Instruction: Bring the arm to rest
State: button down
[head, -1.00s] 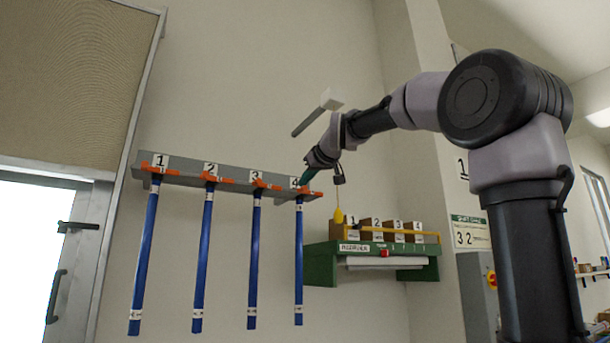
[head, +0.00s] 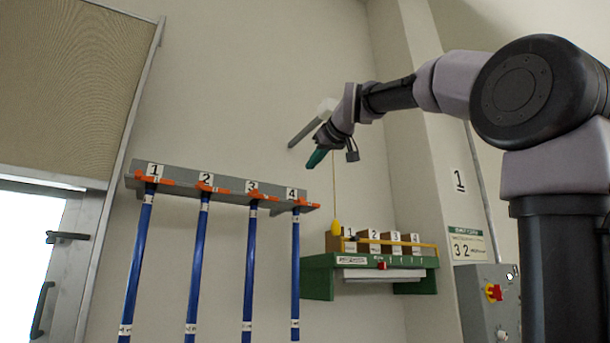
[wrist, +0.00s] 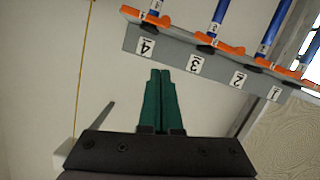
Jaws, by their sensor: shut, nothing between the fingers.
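My gripper (head: 316,159) is at the end of my raised arm, in front of the wall and just above the right end of the rod rack. Its green fingers (wrist: 160,100) are shut together with nothing between them in the wrist view. The grey rack (head: 222,184) carries blue rods hanging from orange holders under labels 1 to 4. Rod 4 (head: 296,260) hangs nearest to my gripper, below it and apart from it. The rack also shows upside down in the wrist view (wrist: 178,58).
A green wall shelf (head: 318,282) with several numbered brown boxes (head: 370,240) is below and right of my gripper. A yellow weight (head: 335,227) hangs on a cord there. A grey bar (head: 306,132) sticks out behind my wrist. A grey control box (head: 480,295) is at the lower right.

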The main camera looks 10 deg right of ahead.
jog(key=s+d+f+m+g, duration=0.1)
jog(key=s+f, duration=0.5)
jog(key=f, duration=0.9)
jog(key=s+d+f+m+g+h, duration=0.1)
jog(key=s+f+m+g, duration=0.3)
jog(key=f, duration=1)
jog(key=s+d+f+m+g, duration=0.2)
jog(key=s+f+m, duration=0.2)
jog(key=s+f, duration=0.4)
notch_tip(320, 180, down, 8)
jog(key=shift+s+d+r+g, duration=0.15)
jog(key=shift+s+d+g, duration=0.05)
jog(key=shift+s+g, duration=0.1)
